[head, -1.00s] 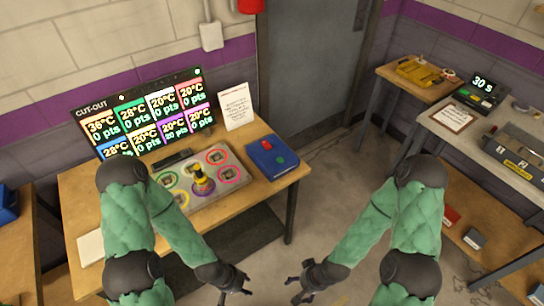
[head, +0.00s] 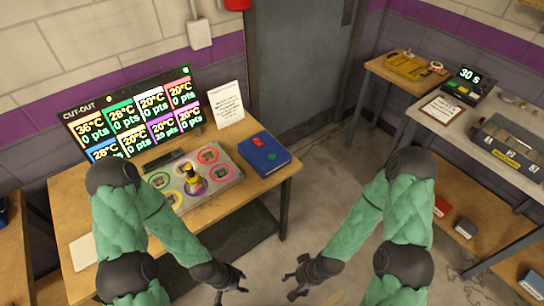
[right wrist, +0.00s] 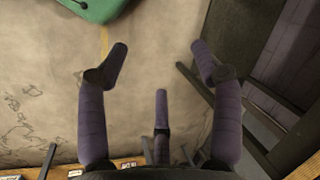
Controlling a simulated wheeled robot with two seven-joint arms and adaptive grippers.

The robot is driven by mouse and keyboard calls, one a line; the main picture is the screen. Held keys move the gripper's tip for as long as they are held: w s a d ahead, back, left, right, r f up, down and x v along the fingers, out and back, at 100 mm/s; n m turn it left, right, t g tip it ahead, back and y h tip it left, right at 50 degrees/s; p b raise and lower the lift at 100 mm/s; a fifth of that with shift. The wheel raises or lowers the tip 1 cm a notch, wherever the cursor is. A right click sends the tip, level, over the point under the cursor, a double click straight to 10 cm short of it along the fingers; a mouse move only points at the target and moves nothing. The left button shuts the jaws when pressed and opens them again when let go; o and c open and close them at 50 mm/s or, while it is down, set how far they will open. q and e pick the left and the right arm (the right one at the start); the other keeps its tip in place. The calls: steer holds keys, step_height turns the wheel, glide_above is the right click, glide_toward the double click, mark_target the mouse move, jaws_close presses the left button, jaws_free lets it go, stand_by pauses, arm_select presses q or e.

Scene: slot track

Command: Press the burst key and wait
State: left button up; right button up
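A dark control box (head: 468,87) stands on the bench at the right. It shows "30 s" above small coloured keys, among them yellow and green ones; their labels are too small to read. I cannot tell from the labels which key is the burst key. My left gripper (head: 232,285) is open and empty, low in the head view, in front of the left table. My right gripper (head: 300,282) is open and empty over the floor; its spread fingers also show in the right wrist view (right wrist: 160,65).
The left table (head: 75,205) bears a "CUT-OUT" score board (head: 135,115), a grey panel (head: 228,180) with coloured rings and a yellow-and-black figure. The right bench (head: 420,112) holds a clipboard and a grey device. Open floor lies between them.

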jaws_close()
stand_by(1.1)
